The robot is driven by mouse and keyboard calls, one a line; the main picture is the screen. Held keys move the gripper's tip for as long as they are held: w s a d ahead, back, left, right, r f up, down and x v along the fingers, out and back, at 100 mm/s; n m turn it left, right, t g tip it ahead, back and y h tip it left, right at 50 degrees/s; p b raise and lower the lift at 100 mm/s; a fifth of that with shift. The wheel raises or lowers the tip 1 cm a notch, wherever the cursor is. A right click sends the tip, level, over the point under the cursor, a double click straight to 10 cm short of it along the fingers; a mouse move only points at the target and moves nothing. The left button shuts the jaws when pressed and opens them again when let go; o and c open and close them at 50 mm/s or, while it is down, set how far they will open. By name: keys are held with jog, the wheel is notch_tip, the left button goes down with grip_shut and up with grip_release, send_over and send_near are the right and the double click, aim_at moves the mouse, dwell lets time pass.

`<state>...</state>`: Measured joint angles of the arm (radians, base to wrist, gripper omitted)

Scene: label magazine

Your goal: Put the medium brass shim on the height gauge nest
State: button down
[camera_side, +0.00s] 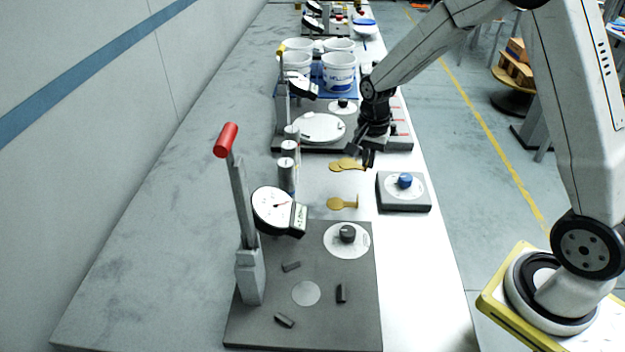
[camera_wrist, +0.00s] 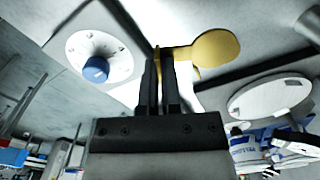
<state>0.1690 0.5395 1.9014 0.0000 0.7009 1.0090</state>
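My gripper (camera_side: 361,158) is over the table beyond the near gauge. Its fingers (camera_wrist: 160,65) look closed on the grip end of a brass shim (camera_wrist: 215,47), a round disc with a narrow tab. In the side view this shim (camera_side: 349,162) overlaps another brass shim (camera_side: 334,168); I cannot tell how far apart they are in height. A further brass shim (camera_side: 335,204) lies nearer. Which one is medium is unclear. The height gauge (camera_side: 274,208) has a red-handled lever, a dial and a dark base, with a pale round nest (camera_side: 306,293) that is bare.
Dark blocks (camera_side: 341,293) lie around the nest. A black-knobbed disc (camera_side: 347,238) sits on the base's right rear. A grey block with a blue knob (camera_side: 404,182) stands right of the shims. Grey cylinders (camera_side: 286,172) stand left. Another gauge and white buckets (camera_side: 339,72) are behind.

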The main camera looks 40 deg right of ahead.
jog(key=s+a+r, duration=0.1)
jog(key=s+r, duration=0.5)
jog(key=s, duration=0.5)
jog(key=shift+a+r, duration=0.2)
jog(key=shift+a, duration=0.1)
dwell(0.3)
jog(key=s+a+r+n, duration=0.1)
jog(key=s+a+n, duration=0.5)
jog(key=a+n, duration=0.2)
jog(key=s+a+r+n, duration=0.1)
jog(key=s+a+n, duration=0.6)
jog(key=a, duration=0.4)
jog(key=shift+r+n, duration=0.15)
jog(key=shift+n, duration=0.65)
jog(key=shift+w+a, duration=0.1)
jog(key=shift+w, duration=0.05)
